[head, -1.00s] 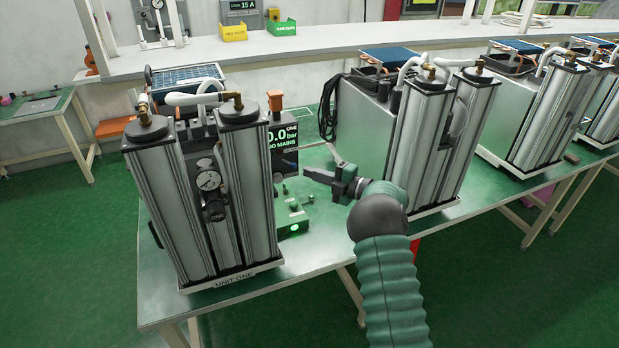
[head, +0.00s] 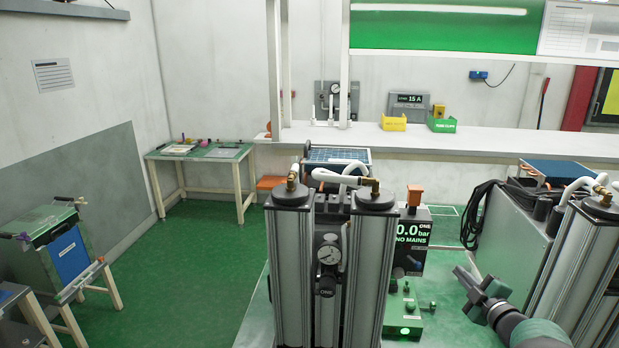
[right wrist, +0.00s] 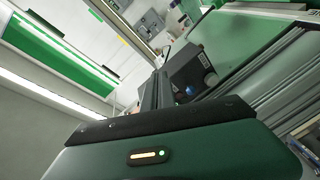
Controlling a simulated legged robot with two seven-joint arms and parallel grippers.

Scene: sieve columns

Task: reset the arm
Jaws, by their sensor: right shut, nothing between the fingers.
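My right gripper (head: 468,284) shows at the lower right of the head view, with my green and dark arm behind it. It is shut and empty. It hangs over the green bench top, to the right of the small green block with knobs (head: 407,318) and of the unit with two silver columns (head: 325,265), apart from both as far as I can tell. In the right wrist view, my own dark green wrist housing fills the bottom and the dark gripper (right wrist: 156,90) points away. My left gripper is not in view.
A black display box (head: 413,240) reads 0.0 bar, NO MAINS. Another column unit (head: 570,270) stands close on the right, with black cables (head: 482,212) beside it. A white shelf (head: 400,140) runs behind. Green floor (head: 190,270) is clear on the left.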

